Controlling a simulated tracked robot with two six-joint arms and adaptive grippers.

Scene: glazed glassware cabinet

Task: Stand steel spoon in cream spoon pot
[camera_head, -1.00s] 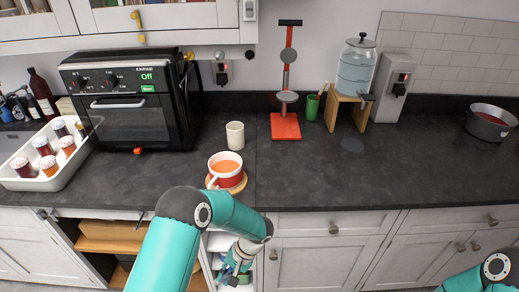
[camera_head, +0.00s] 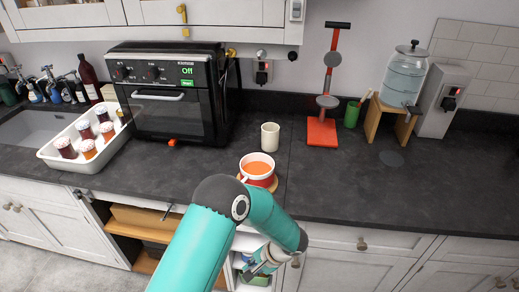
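The cream pot (camera_head: 270,137) stands upright on the dark worktop, behind a red and white cup of orange liquid. No spoon shows inside it, though its inside is barely visible. I cannot make out the steel spoon anywhere. My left arm reaches in from the bottom, and my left gripper (camera_head: 258,266) hangs below the worktop's front edge, by the open shelves. It is small, angled and partly hidden, so I cannot tell whether it is open or holds anything. My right gripper is out of view.
The red and white cup (camera_head: 258,168) sits near the front edge. A black oven (camera_head: 168,118) and white tray of jars (camera_head: 54,157) are left. A red stand (camera_head: 322,132), green pot (camera_head: 351,115) and water dispenser (camera_head: 403,80) are right.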

